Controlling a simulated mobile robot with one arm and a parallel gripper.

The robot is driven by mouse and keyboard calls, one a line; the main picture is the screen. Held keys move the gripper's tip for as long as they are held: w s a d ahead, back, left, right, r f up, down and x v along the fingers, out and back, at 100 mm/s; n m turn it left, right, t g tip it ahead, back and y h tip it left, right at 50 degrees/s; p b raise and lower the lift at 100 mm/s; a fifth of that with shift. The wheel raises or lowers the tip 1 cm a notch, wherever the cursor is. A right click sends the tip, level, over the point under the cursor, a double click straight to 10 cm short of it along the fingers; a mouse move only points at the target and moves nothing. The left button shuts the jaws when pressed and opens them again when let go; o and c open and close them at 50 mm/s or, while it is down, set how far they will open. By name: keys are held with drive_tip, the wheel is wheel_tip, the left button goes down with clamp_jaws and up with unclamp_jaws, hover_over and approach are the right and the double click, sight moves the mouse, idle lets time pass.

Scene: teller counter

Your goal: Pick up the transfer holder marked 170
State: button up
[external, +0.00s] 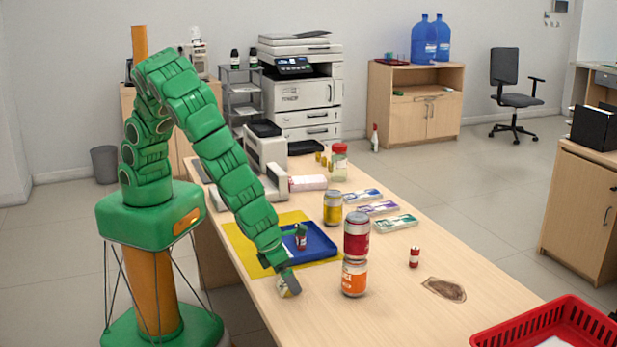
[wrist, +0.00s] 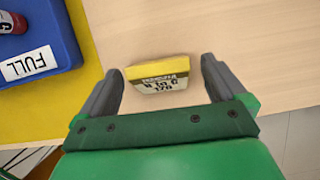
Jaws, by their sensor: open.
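The transfer holder (wrist: 158,76) is a small block with a yellow top and a pale label with dark print; the last line seems to read 170. It lies on the bare wooden counter between the fingers of my gripper (wrist: 162,66), with a gap on each side. My gripper is open and points down over it. In the external view the holder (external: 291,288) is partly hidden by my gripper (external: 283,275), near the counter's front edge.
A blue tray (wrist: 52,22) marked FULL sits on a yellow mat (external: 242,250) beside my gripper, with a small red item inside. Stacked red and orange cans (external: 355,278) stand to the right. A red basket (external: 500,335) is at the lower right.

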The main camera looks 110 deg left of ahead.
drive_tip(key=shift+w+a+f, duration=0.2)
drive_tip(key=shift+f, duration=0.4)
drive_tip(key=shift+c, duration=0.5)
drive_tip(key=c, duration=1)
drive_tip(key=shift+o, duration=0.2)
drive_tip(key=shift+r, duration=0.45)
wheel_tip(320, 180, up, 2)
drive_tip(key=shift+r, duration=0.1)
drive_tip(key=s+a+r, duration=0.2)
drive_tip(key=s+r, duration=0.8)
drive_tip(key=s, duration=0.3)
drive_tip(key=shift+s+a, duration=0.4)
